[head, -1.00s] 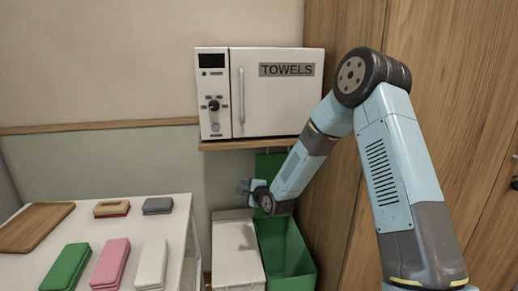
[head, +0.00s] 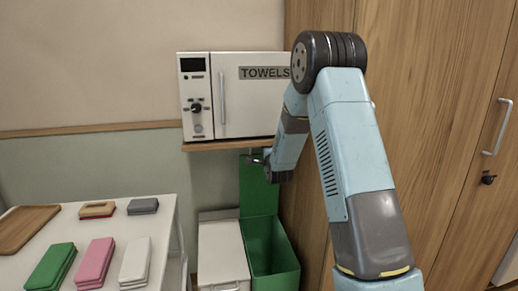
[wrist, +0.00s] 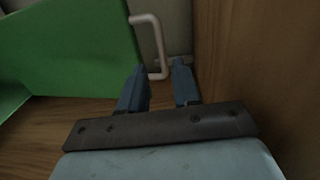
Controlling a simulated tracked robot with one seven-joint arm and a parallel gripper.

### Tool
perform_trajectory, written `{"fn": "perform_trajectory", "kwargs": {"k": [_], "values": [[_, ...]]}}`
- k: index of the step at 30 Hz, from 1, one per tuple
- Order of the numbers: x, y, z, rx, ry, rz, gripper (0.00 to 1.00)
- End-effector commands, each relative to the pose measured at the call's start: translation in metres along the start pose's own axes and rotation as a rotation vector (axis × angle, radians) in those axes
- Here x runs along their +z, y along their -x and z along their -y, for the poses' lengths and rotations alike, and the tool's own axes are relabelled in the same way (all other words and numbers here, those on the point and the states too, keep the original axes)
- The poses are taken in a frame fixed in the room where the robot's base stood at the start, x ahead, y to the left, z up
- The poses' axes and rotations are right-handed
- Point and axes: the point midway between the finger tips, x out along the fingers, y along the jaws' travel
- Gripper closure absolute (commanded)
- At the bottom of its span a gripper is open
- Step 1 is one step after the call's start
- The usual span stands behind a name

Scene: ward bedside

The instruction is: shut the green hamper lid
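The green hamper (head: 271,250) stands on the floor with its top open. Its green lid (head: 258,190) stands raised at the back, below the towel cabinet. In the wrist view the lid (wrist: 75,50) fills the upper left, and a pale U-shaped handle (wrist: 160,38) sticks out from its edge. My gripper (head: 256,161) is at the upper part of the lid. In the wrist view its two blue fingers (wrist: 160,72) are apart, with the handle's near end close to the gap between their tips. I cannot tell whether they touch it.
A white bin (head: 222,250) stands left of the hamper. The white towel cabinet (head: 235,110) sits on a wooden shelf (head: 225,144) above. A wooden wardrobe (head: 420,100) is close on the right. A white table (head: 155,215) with folded cloths is at the left.

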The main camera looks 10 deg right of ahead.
Motion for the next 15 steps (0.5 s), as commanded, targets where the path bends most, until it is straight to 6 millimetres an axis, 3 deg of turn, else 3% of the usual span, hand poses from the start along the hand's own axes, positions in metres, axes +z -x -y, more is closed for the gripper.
{"fn": "perform_trajectory", "kwargs": {"k": [9,15], "values": [[0.000,-0.057,0.000,-0.001,0.000,0.000,0.68],[-0.001,-0.081,0.000,-0.001,0.000,-0.001,0.68]]}}
